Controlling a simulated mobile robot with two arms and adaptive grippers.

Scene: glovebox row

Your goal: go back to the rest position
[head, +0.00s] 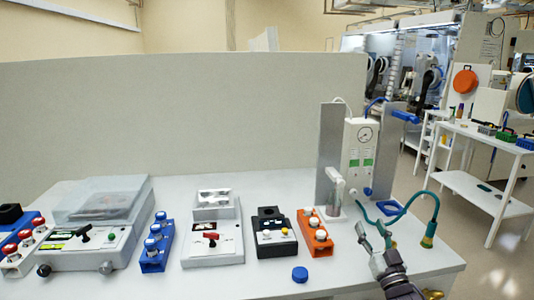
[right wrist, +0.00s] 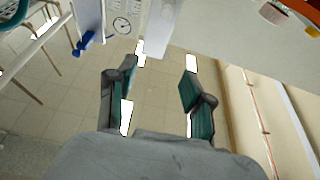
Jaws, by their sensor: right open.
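My right gripper (head: 377,232) is open at the front right of the white bench (head: 270,187) in the head view. Its fingers point up and away, near the teal hose and in front of the gauge unit. In the right wrist view the two fingers of the right gripper (right wrist: 160,78) stand well apart with nothing between them; the tiled floor shows beyond. My left gripper is not in view.
A white gauge unit (head: 357,158) with a teal hose (head: 412,205) stands near the gripper. An orange block with knobs (head: 315,235), a blue cap (head: 300,274) and a clear-lidded device (head: 100,205) are further left. A white side table (head: 480,190) stands right, across open floor.

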